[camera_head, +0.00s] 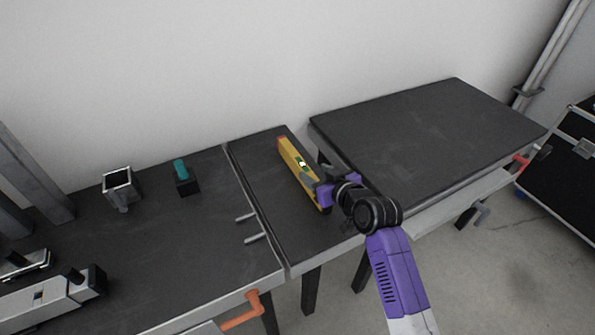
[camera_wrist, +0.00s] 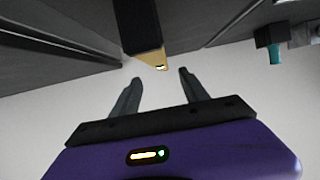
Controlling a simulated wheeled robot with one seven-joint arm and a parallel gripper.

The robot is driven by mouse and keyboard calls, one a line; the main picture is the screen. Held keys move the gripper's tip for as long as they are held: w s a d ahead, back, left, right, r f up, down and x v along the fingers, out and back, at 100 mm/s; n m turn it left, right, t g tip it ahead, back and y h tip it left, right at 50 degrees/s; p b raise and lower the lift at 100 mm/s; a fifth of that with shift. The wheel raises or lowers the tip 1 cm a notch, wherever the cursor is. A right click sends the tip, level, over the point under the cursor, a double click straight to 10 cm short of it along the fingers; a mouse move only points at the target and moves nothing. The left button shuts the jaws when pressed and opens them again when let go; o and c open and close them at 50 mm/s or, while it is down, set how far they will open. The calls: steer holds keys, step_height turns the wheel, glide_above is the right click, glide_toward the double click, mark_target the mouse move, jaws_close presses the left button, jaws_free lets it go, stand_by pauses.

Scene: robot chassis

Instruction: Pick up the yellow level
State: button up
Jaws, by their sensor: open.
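The yellow level (camera_head: 289,154) lies on the narrow middle dark table in the head view, running from the back edge area toward the front. Its small vial window shows near its middle. My gripper (camera_head: 308,180) is at the level's right side, close to its middle, and hides part of it. In the wrist view my gripper (camera_wrist: 157,84) has its two grey fingers apart with nothing between the tips. A yellow end of the level (camera_wrist: 152,61) with a dark part shows just past the fingertips. I cannot tell if the fingers touch it.
The left table (camera_head: 150,265) holds a metal square tube piece (camera_head: 118,183), a teal-topped black block (camera_head: 186,181) and a grey device (camera_head: 45,302). A raised dark table (camera_head: 430,135) on the right is bare. A wall stands behind.

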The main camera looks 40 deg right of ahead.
mark_target(305, 167)
steer(key=x, duration=0.7)
steer(key=shift+f, duration=0.3)
jaws_close()
